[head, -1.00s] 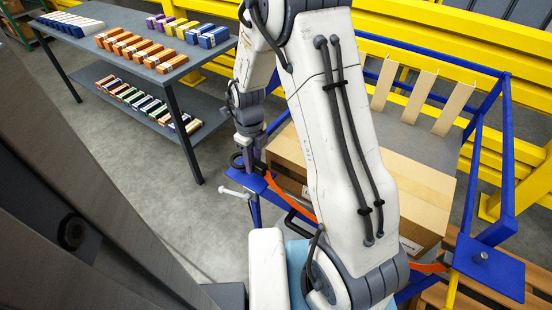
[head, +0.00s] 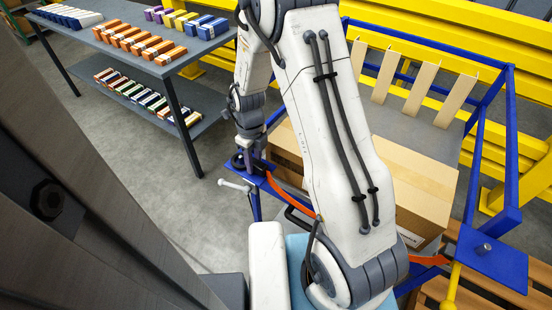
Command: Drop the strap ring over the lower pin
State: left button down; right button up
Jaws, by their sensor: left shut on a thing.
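My left gripper (head: 248,160) is at the blue corner plate at the left of the blue frame, shut on the strap ring. The dark ring (head: 236,160) shows only in part beside the fingers. The orange strap (head: 291,181) runs from there to the right, passes behind my arm and shows again (head: 428,260) near the right blue plate. No pin can be made out under the gripper; fingers and ring cover that spot. A short grey pin (head: 484,248) stands on the right blue plate (head: 505,268). My right gripper is out of view.
A cardboard box (head: 415,185) fills the blue frame behind my arm. A pale T-shaped handle (head: 235,187) sticks out below the left plate. A grey bench (head: 125,62) with coloured packs stands at the upper left.

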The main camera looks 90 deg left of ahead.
pick_arm(q)
jog(key=c, duration=0.5)
grip_release()
notch_tip(320, 180, up, 10)
jog(key=shift+r, duration=0.25)
jog(key=shift+w, duration=0.15)
